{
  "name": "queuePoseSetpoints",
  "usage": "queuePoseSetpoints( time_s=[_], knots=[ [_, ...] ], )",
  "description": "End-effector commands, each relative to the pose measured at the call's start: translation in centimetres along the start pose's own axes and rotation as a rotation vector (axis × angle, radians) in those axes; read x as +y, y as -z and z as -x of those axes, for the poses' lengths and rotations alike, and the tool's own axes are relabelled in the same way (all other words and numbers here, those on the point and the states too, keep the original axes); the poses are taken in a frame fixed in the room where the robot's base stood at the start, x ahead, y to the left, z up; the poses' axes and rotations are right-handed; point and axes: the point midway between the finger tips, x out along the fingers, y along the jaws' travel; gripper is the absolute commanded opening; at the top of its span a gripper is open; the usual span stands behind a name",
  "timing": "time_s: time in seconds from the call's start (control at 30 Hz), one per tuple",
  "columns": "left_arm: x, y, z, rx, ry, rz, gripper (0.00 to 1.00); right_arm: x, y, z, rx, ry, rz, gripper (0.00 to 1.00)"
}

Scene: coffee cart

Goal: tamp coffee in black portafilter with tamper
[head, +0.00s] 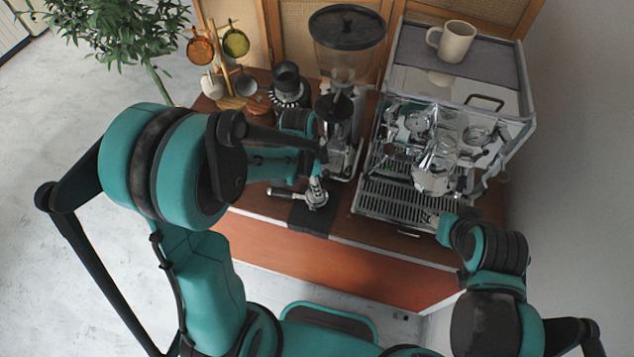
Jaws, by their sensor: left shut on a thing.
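The portafilter (290,195) lies on a small black mat at the counter's front edge. Its handle points left and its basket end is to the right. My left gripper (318,166) is above the basket end, shut on the tamper (317,184), a small silver piece that shows just below the fingers. The tamper is over or in the basket; I cannot tell whether it touches the coffee, which is hidden. My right gripper (436,221) is by the front right of the espresso machine, and its fingers are too small to read.
The espresso machine (375,195) stands right of the mat (312,222), with a mug (456,41) on top. A grinder (346,62) stands behind the portafilter. A cup rack (222,62) and a dark canister (287,80) are at the back left.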

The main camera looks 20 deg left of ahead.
Motion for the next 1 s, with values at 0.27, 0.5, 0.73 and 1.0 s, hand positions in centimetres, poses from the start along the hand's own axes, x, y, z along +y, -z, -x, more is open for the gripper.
queuePoseSetpoints(
  time_s=[0.27, 0.5, 0.73, 1.0],
  knots=[
    [0.00, -0.04, -0.39, 0.000, 0.000, 0.000, 0.00, 0.00, -0.22, -0.31, 0.000, 0.000, 0.000, 0.50],
    [0.00, -0.07, -0.68, 0.000, 0.000, 0.000, 0.00, 0.00, -0.37, -0.52, 0.000, 0.000, 0.000, 0.50],
    [0.00, -0.10, -0.95, 0.000, 0.000, 0.000, 0.00, 0.00, -0.53, -0.73, 0.000, 0.000, 0.000, 0.50],
    [0.00, -0.10, -0.90, 0.000, 0.000, 0.000, 0.00, 0.00, -0.50, -0.70, 0.000, 0.000, 0.000, 0.50]
  ],
)
